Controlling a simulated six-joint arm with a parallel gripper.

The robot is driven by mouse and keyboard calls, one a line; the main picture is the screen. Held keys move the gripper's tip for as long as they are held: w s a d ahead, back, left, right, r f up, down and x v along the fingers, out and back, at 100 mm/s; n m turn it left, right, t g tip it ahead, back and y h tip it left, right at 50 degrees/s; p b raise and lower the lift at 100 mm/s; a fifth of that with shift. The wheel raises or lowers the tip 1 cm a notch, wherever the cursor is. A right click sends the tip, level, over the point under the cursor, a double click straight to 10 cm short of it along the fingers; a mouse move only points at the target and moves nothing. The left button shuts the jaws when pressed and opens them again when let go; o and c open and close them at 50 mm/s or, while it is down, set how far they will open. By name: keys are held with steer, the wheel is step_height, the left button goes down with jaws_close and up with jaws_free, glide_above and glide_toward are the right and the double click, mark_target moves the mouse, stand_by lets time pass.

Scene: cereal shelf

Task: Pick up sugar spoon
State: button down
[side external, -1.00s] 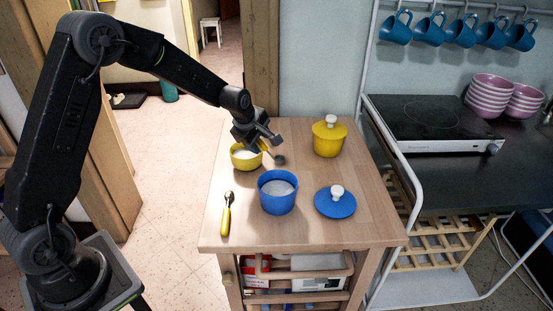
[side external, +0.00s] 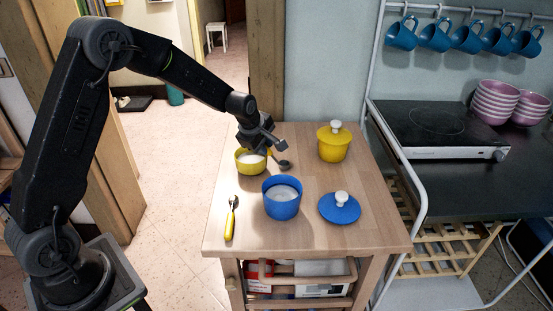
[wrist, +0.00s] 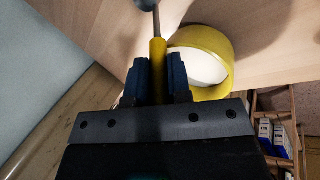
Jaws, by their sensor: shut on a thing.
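My gripper (wrist: 159,85) is shut on the yellow handle of a spoon (wrist: 157,58), seen between the two dark blue fingers in the wrist view. The spoon's metal end (wrist: 145,4) runs off the top of that view. In the side view my gripper (side external: 264,147) is low over the far left of the table, and the spoon's dark bowl (side external: 284,165) shows just right of it. A yellow bowl of white content (side external: 251,168) is right beside the gripper. It also fills the right of the wrist view (wrist: 222,92). I cannot tell if the spoon is off the table.
A blue pot with white content (side external: 282,207) stands nearer the front, its blue lid (side external: 339,208) to the right. A second yellow-handled spoon (side external: 231,220) lies at front left. A lidded yellow pot (side external: 333,145) stands at back right. The wooden table (side external: 330,240) is clear in front.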

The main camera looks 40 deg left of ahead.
steer(key=shift+r, duration=0.55)
steer(key=r, duration=0.2)
steer(key=a+r, duration=0.1)
steer(key=shift+s+r, duration=0.3)
steer(key=shift+r, duration=0.1)
steer(key=s+a+r, duration=0.6)
steer(key=a, duration=0.2)
steer(key=shift+a, duration=0.25)
steer(key=shift+s+d+r, duration=0.1)
steer(key=w+d+f+g+y, duration=0.1)
steer(key=w+d+f+g, duration=0.1)
steer(key=f, duration=0.6)
steer(key=shift+d+f+g, duration=0.15)
steer(key=shift+d+g, duration=0.35)
steer(key=shift+d, duration=0.65)
steer(key=shift+s, duration=0.1)
